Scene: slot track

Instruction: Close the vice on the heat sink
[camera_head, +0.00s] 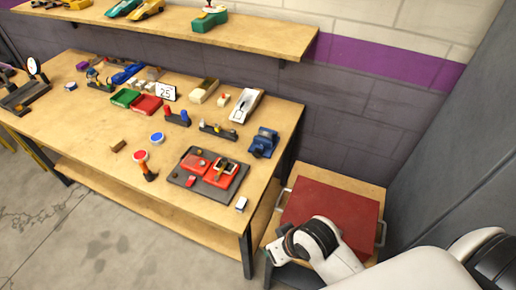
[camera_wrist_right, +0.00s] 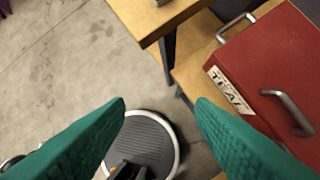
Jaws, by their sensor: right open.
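The blue vice (camera_head: 264,142) stands near the right end of the workbench, by the back edge. I cannot make out its jaw gap or a heat sink in it at this size. My right gripper (camera_head: 272,256) is low in front of the bench's right end, well away from the vice. In the right wrist view its two green fingers (camera_wrist_right: 160,103) are spread apart with nothing between them. My left gripper is in neither view.
The workbench (camera_head: 92,150) holds a dark tray (camera_head: 180,180) with red parts, a white-handled tool tray (camera_head: 245,105), bins and small parts. A red toolbox (camera_head: 330,215) with metal handles sits on a lower wooden stand right of the bench. A shelf (camera_head: 250,35) with toy cars hangs behind.

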